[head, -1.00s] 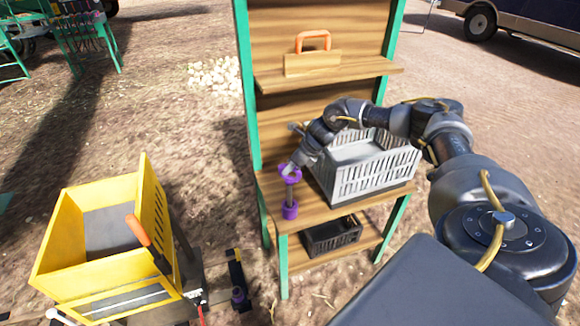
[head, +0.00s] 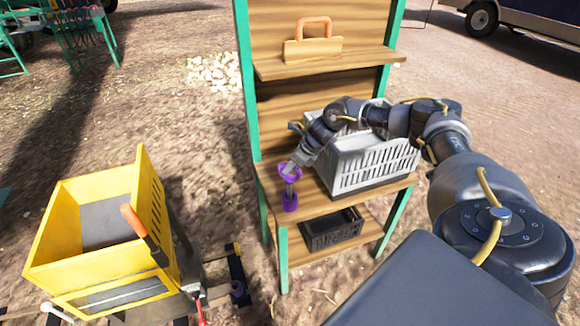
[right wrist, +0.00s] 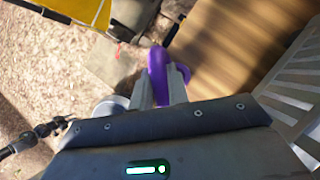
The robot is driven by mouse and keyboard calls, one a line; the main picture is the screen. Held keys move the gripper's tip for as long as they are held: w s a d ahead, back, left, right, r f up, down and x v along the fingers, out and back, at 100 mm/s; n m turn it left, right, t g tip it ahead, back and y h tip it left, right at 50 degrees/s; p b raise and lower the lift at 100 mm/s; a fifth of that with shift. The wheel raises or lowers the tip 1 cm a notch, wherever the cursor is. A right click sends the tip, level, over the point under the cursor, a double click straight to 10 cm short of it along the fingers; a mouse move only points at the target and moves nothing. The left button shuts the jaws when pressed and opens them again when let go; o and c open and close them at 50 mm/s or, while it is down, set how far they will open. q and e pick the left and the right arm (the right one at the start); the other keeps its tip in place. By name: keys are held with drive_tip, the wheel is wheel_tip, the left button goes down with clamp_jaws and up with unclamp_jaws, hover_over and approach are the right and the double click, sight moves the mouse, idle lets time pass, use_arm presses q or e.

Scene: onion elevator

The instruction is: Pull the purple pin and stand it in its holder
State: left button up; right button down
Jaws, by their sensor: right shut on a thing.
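The purple pin (head: 290,173) stands roughly upright at the left front corner of the wooden shelf. Its ring-shaped top is between the fingers of my right gripper (head: 289,166). A grey shaft shows below the ring and runs down to the purple holder (head: 290,202) on the shelf. How deep the shaft sits in the holder cannot be told. In the right wrist view the purple ring (right wrist: 157,72) shows between the two fingers of the right gripper (right wrist: 162,85), which is shut on it. My left gripper is not in view.
A grey crate (head: 372,165) stands on the shelf right of the pin, under my right arm. A black crate (head: 332,230) is on the board below. A yellow bin (head: 70,275) with an orange-handled lever (head: 145,233) stands at left. A wooden box (head: 312,52) sits above.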

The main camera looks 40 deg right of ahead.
drive_tip(key=c, duration=1.3)
unclamp_jaws()
drive_tip(key=shift+b+v, duration=1.35)
drive_tip(key=shift+v, duration=4.1)
